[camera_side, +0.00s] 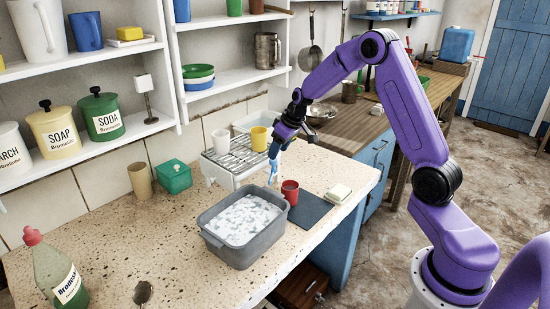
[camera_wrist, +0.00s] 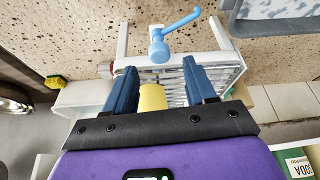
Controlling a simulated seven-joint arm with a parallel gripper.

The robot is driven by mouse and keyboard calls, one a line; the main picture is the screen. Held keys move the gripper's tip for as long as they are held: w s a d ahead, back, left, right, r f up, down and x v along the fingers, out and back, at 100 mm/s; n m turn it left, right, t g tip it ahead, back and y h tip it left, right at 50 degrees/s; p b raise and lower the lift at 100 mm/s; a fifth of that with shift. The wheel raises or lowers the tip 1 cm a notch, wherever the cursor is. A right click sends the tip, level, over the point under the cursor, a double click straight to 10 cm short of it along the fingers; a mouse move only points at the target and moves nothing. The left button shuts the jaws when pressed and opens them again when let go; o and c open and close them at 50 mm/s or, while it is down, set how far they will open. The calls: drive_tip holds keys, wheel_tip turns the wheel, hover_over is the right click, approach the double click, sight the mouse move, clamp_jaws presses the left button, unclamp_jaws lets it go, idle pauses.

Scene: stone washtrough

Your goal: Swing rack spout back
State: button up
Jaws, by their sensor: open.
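The white dish rack (camera_side: 222,172) stands on the speckled counter behind the grey tub and also shows in the wrist view (camera_wrist: 225,70). Its light blue spout (camera_side: 274,166) sits at the rack's edge. In the wrist view the spout (camera_wrist: 178,30) runs from a round hub out to the upper right, off the rack. My gripper (camera_side: 278,141) is above the spout's end of the rack, fingers pointing down. In the wrist view my gripper (camera_wrist: 160,66) has its fingers apart, with the hub just beyond their tips. No contact with the spout is visible.
A grey tub (camera_side: 242,245) of sudsy water stands in front of the rack. A red cup (camera_side: 290,188) and a soap dish (camera_side: 339,193) are right of it. The front-left counter has free room.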

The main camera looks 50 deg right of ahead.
hover_over(272, 172)
drive_tip(key=d, duration=0.1)
drive_tip(key=shift+s+d+f, duration=0.1)
drive_tip(key=shift+s+f, duration=0.05)
drive_tip(key=shift+f, duration=1.9)
drive_tip(key=c, duration=1)
